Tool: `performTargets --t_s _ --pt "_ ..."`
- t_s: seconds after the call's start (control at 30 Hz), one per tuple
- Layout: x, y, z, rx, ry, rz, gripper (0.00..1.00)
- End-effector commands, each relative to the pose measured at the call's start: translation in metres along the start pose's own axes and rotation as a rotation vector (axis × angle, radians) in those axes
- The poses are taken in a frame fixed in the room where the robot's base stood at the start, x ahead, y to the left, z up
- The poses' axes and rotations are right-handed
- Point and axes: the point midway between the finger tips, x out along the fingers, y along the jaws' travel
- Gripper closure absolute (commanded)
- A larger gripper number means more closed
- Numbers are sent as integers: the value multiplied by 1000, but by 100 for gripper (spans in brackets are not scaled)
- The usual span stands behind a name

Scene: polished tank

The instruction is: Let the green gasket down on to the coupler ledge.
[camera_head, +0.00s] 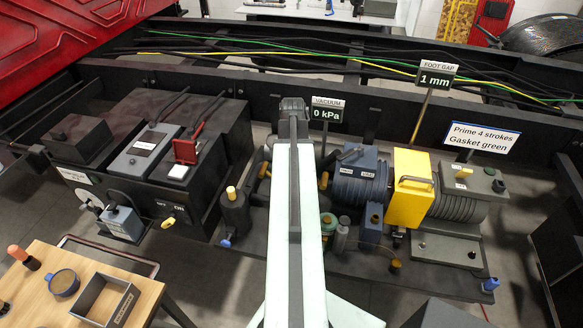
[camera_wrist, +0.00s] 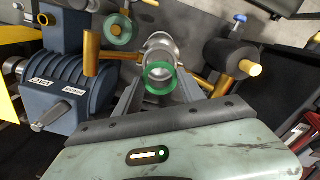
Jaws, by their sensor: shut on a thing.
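The green gasket (camera_wrist: 159,66) is a ring held between the two fingertips of my gripper (camera_wrist: 160,82) in the wrist view. A silver round fitting, seemingly the coupler (camera_wrist: 160,44), shows just beyond the gasket and through its opening. The gasket overlaps the near part of this fitting in the picture. I cannot tell whether they touch or how large the gap is. The ledge itself is not clearly visible. In the head view my own arm hides the gripper, gasket and coupler.
A blue pump housing (camera_wrist: 70,95) and a brass pipe (camera_wrist: 92,50) stand close on the left in the wrist view. A dark cylinder with a yellow tip (camera_wrist: 230,62) stands on the right. In the head view, a sign (camera_head: 482,137) reads "Prime 4 strokes, Gasket green"; the vacuum display (camera_head: 327,113) reads 0 kPa.

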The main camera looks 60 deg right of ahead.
Motion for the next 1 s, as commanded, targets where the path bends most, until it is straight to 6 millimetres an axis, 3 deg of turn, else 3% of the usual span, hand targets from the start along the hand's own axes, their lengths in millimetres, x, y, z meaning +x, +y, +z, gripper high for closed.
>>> performTargets --t_s 0.6,1.0 --pt "47 -1 0 0 0 0 95" --pt "48 -1 0 0 0 0 95"
